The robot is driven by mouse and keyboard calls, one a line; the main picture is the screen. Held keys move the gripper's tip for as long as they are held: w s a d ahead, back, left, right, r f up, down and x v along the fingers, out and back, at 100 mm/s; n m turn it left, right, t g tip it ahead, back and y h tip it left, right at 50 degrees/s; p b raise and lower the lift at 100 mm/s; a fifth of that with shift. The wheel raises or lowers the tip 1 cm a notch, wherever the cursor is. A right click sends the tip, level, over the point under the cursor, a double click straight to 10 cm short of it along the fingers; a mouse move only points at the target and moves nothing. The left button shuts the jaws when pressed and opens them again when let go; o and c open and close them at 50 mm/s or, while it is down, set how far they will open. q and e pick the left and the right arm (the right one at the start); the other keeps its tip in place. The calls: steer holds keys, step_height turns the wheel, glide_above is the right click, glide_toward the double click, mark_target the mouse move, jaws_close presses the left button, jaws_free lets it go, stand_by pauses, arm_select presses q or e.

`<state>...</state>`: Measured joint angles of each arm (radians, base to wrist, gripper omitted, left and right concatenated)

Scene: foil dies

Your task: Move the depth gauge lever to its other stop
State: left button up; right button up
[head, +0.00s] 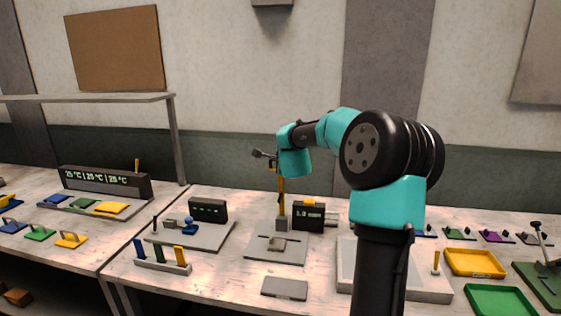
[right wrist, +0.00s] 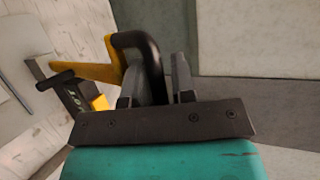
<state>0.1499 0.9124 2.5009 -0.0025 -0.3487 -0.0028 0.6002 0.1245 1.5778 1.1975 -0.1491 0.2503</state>
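The gauge stands mid-table in the head view: a yellow post (head: 282,190) on a grey block, beside a black display box (head: 308,217). In the right wrist view a yellow bar (right wrist: 92,70) meets a black bent handle (right wrist: 140,40), which looks like the lever. My right gripper (head: 264,156) is at the top of the post. In the right wrist view its grey fingers (right wrist: 158,85) are at the handle, which runs down between or just behind them. Whether they grip it cannot be told. My left gripper is not in view.
A flat grey plate (head: 275,252) lies before the post, and a small grey slab (head: 285,288) nearer the front edge. A board with another display (head: 208,210) is to the left. Yellow (head: 474,263) and green (head: 500,300) trays are at right. Free space lies above the table.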

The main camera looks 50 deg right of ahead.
steer(key=shift+o, duration=1.4)
steer(key=shift+a, duration=0.1)
steer(key=shift+s, duration=0.1)
steer(key=v, duration=1.7)
steer(key=shift+a, duration=0.2)
